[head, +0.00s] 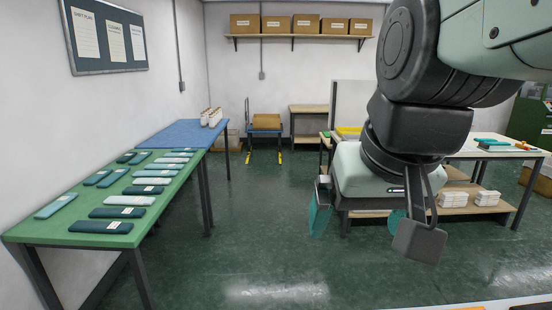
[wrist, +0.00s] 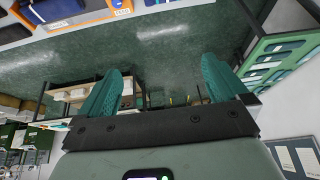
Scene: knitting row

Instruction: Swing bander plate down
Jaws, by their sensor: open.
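I cannot make out a bander plate for certain in either view. My gripper (head: 358,222) hangs in the air in front of the robot in the head view, with its two teal fingers spread and nothing between them. In the wrist view my gripper (wrist: 162,65) also shows its ribbed teal fingers wide apart, with only the green floor and distant furniture beyond them. My arm hides part of the room behind it in the head view.
A green table (head: 70,236) with several teal knitted pieces stands left, with a blue-topped table (head: 180,133) beyond it. A white-topped bench (head: 470,152) stands behind my arm. A white surface (wrist: 20,38) with orange-edged items lies near in the wrist view. Open floor lies between.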

